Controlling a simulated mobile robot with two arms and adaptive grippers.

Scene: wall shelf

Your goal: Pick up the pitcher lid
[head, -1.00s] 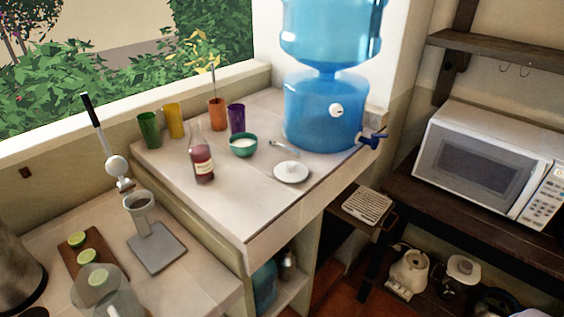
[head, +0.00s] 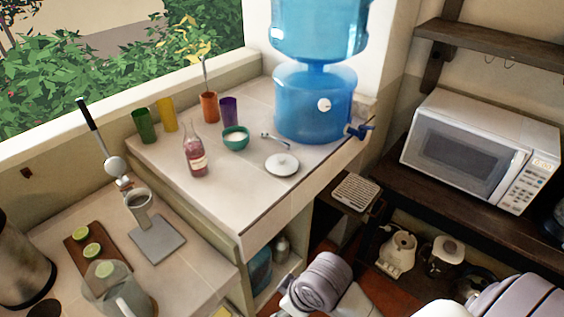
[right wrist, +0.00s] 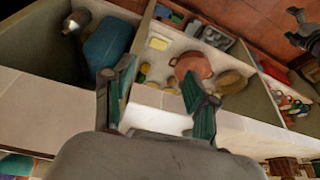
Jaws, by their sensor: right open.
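The pitcher lid (head: 282,164) is a white round disc with a small knob, lying flat near the front edge of the raised tiled counter (head: 225,205) in the head view. A clear pitcher (head: 118,290) stands on the lower counter at the bottom left. My right gripper (right wrist: 158,72) is open in the right wrist view, its two teal fingers apart, with no object held between them. I cannot make out the lid in that view. Part of my right arm shows at the bottom of the head view, apart from the lid. My left gripper is not in view.
A spoon (head: 275,141), a green bowl (head: 235,138) and a blue water dispenser (head: 315,105) stand near the lid. A bottle (head: 195,155) is to its left. Shelves under the counter hold a red pot (right wrist: 193,66) and a blue jug (right wrist: 106,47). A microwave (head: 480,150) is at right.

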